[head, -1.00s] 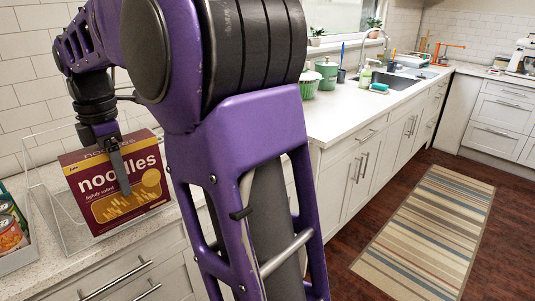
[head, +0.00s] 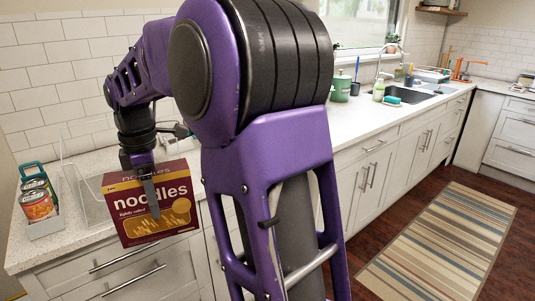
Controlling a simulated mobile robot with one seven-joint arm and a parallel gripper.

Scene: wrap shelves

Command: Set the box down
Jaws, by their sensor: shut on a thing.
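The box (head: 165,217) is a dark red noodles box with a yellow patch, in the left part of the head view. My gripper (head: 152,200) comes down over its top edge and is shut on it; one finger shows across the front face. The box is upright and slightly tilted in the picture. It overlaps the front edge of the counter and the drawer front below. Its back and the other finger are hidden.
A clear acrylic stand (head: 88,195) is on the counter (head: 22,243), left of and behind the box. A tray of cans (head: 45,228) stands at the far left. A green canister (head: 341,88) and a sink (head: 428,88) are farther right. The striped rug (head: 440,245) lies on the floor.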

